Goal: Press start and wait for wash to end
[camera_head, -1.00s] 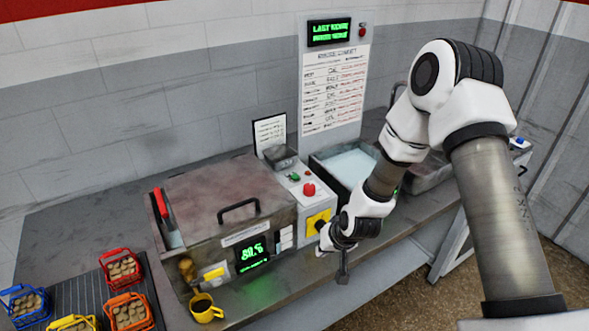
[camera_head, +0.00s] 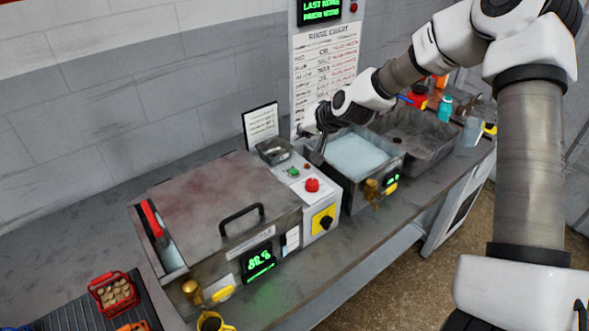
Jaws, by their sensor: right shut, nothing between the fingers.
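The washer is a closed steel box with a brownish lid (camera_head: 225,200) and a black handle. Its control panel has a green button (camera_head: 293,172), a red mushroom button (camera_head: 311,186) and a black knob on a yellow plate (camera_head: 325,222). A green-lit display (camera_head: 258,261) on its front shows digits I cannot read surely. My right gripper (camera_head: 312,140) is shut and empty, above and behind the panel, near the wall chart and apart from the buttons. My left gripper is out of view.
A bath of pale liquid (camera_head: 358,155) stands right of the panel, with an empty grey basin (camera_head: 415,138) beyond. A small metal tray (camera_head: 273,151) and a notice (camera_head: 261,124) are behind the panel. A red basket (camera_head: 114,291) sits on a rack at lower left.

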